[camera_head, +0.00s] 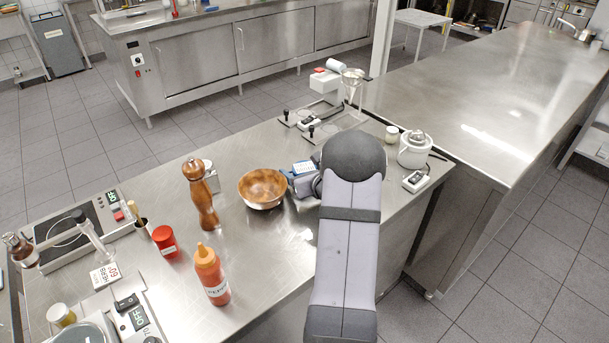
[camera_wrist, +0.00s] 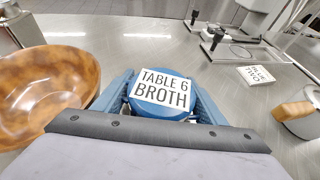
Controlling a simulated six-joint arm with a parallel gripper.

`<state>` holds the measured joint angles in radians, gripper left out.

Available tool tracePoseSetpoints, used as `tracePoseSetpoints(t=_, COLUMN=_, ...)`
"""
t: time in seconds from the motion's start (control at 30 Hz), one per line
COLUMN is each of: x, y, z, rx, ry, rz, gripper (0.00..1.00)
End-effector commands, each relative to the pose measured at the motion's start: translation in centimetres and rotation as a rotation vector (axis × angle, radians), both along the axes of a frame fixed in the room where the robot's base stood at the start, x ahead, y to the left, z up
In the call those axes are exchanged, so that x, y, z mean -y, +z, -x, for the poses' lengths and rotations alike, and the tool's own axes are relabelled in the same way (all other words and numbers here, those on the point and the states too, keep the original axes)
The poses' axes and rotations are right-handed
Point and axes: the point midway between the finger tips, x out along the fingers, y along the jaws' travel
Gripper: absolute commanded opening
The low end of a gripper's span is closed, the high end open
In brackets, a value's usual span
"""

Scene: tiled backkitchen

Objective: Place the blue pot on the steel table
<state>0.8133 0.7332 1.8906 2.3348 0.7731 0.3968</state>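The blue pot (camera_wrist: 153,113), a round blue vessel with a white "TABLE 6 BROTH" label on top, lies between the two blue fingers of my gripper (camera_wrist: 162,80) in the wrist view. The fingers flank it closely; whether they press on it is unclear. In the head view the blue pot (camera_head: 287,174) is mostly hidden by my gripper (camera_head: 304,186) and arm, beside the wooden bowl. Its height above the surface cannot be told. A steel table (camera_head: 130,195) carries the small items; another long steel table (camera_head: 490,95) stands at the right.
A wooden bowl (camera_head: 262,189) stands just left of my gripper. A pepper mill (camera_head: 201,195), a red can (camera_head: 165,241) and a sauce bottle (camera_head: 211,276) stand further left. A white lidded pot (camera_head: 415,150) stands near the right end. The right table's near part is clear.

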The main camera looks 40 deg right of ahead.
Motion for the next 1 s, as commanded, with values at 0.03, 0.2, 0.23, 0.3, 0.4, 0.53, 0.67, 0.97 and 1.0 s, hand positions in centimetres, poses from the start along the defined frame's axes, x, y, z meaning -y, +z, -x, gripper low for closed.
tracePoseSetpoints(t=0.03, x=0.0, y=0.0, z=0.0, rx=0.0, ry=0.0, rz=0.0, gripper=0.55)
tracePoseSetpoints(t=0.2, x=0.0, y=0.1, z=0.0, rx=0.003, ry=0.0, rz=0.002, gripper=0.2)
tracePoseSetpoints(t=0.23, x=0.0, y=0.1, z=0.0, rx=0.003, ry=0.0, rz=0.002, gripper=0.2)
tracePoseSetpoints(t=0.3, x=0.0, y=0.1, z=0.0, rx=0.003, ry=0.0, rz=0.002, gripper=0.2)
tracePoseSetpoints(t=0.4, x=0.0, y=0.2, z=0.0, rx=0.003, ry=0.0, rz=0.002, gripper=0.2)
tracePoseSetpoints(t=0.53, x=0.0, y=0.7, z=0.0, rx=0.004, ry=0.001, rz=0.001, gripper=0.2)
tracePoseSetpoints(t=0.67, x=0.1, y=1.9, z=0.0, rx=0.004, ry=0.0, rz=0.003, gripper=0.2)
tracePoseSetpoints(t=0.97, x=0.1, y=6.9, z=0.0, rx=0.006, ry=0.0, rz=0.005, gripper=0.2)
tracePoseSetpoints(t=1.0, x=0.1, y=7.5, z=0.0, rx=0.005, ry=0.001, rz=0.005, gripper=0.2)
